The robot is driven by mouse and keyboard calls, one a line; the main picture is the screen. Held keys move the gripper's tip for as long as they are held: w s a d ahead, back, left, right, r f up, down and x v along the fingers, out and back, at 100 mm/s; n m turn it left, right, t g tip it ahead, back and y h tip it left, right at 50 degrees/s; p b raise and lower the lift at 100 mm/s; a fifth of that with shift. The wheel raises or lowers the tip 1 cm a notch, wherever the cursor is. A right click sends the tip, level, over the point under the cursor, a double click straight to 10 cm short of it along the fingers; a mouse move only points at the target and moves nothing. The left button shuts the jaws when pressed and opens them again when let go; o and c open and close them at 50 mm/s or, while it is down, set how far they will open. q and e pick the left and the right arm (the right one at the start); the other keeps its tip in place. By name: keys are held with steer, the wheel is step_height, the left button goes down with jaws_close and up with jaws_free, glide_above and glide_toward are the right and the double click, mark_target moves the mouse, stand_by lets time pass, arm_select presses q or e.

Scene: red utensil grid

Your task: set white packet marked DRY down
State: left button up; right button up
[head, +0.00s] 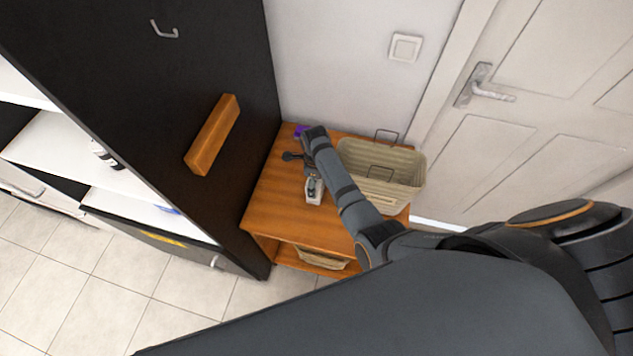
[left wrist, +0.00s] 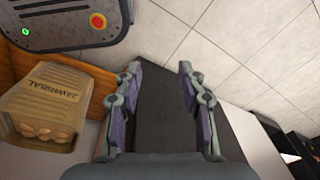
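A small white packet (head: 314,197) shows in the head view over the front of the wooden side table, below my right wrist. Its marking is too small to read. My right gripper (head: 312,186) reaches down at the packet and appears shut on it; I cannot tell if the packet touches the tabletop. My left gripper (left wrist: 160,75) is open in the left wrist view, with purple pads and nothing between its fingers. It is out of sight in the head view.
The wooden table (head: 268,205) carries a wicker basket (head: 410,160) at right and a purple item (head: 300,130) at the back. A labelled basket (left wrist: 50,105) sits on a lower shelf. A black cabinet (head: 230,50) stands left. Tabletop left of the packet is clear.

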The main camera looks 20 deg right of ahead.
steer(key=shift+a, duration=0.25)
steer(key=o, duration=1.3)
steer(key=shift+o, duration=1.2)
arm_select(q)
steer(key=shift+s+a+f, duration=0.1)
steer(key=shift+s+a, duration=0.15)
steer(key=shift+s, duration=0.2)
steer(key=shift+s+a+f, duration=0.1)
steer(key=shift+s+a, duration=0.1)
steer(key=shift+s, duration=0.25)
arm_select(e)
steer(key=shift+d+f, duration=0.1)
arm_select(q)
steer(key=shift+w, duration=0.1)
